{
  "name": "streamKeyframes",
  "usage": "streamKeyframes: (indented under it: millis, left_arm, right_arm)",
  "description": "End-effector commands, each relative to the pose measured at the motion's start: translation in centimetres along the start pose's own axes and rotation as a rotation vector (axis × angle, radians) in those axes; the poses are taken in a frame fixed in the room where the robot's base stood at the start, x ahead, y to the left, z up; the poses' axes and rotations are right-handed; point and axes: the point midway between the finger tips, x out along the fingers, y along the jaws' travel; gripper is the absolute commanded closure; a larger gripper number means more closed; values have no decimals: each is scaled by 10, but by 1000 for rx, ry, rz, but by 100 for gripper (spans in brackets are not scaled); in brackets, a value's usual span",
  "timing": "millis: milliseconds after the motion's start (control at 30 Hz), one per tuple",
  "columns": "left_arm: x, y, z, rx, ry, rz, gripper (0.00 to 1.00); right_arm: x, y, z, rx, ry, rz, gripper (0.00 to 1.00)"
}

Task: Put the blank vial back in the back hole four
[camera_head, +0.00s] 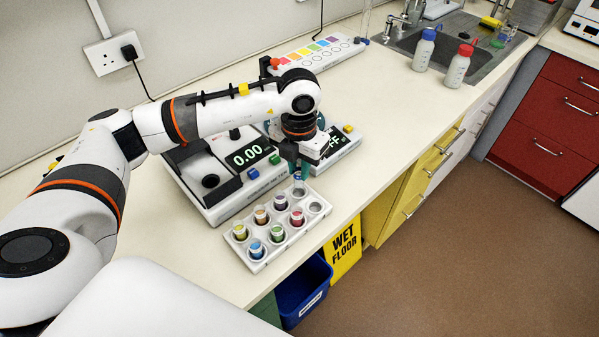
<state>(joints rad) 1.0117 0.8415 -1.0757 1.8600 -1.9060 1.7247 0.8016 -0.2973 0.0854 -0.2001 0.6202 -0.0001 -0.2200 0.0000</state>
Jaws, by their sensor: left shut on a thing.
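The white vial rack (262,264) stands on the bench with two rows of holes. Its back row holds vials with yellow-green, orange and purple tops. The blank vial (299,188) is a small clear vial, upright at the back hole four, at the right end of that row. I cannot tell how deep it sits in the hole. My left gripper (302,172) points down and is shut on the vial's upper part, partly hiding it. The front row holds blue, green and red vials, and its right-end hole (317,208) is empty. My right gripper is out of view.
A device reading 0.00 (248,155) stands behind and left of the rack. Another display device (340,145) is close behind my gripper. A colour-striped white strip (318,54) lies farther back. The bench's front edge runs close to the rack; bench right of the devices is clear.

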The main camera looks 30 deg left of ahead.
Motion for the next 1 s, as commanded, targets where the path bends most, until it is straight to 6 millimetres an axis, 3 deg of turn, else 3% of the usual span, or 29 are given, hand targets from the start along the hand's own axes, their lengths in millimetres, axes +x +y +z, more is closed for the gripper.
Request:
streamKeyframes:
  millis: [200, 667, 700, 800, 833, 1000]
  left_arm:
    - [28, 0, 1, 0, -4, 0, 100]
    - [37, 0, 0, 0, -1, 0, 100]
    - [37, 0, 0, 0, -1, 0, 77]
    - [35, 0, 0, 0, -1, -1, 61]
    - [35, 0, 0, 0, -1, -1, 57]
    - [35, 0, 0, 0, -1, -1, 57]
  right_arm:
    - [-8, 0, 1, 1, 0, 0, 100]
    - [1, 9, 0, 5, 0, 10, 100]
    - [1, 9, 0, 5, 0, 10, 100]
    - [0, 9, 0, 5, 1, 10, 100]
    - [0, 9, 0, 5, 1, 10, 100]
    - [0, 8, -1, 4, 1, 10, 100]
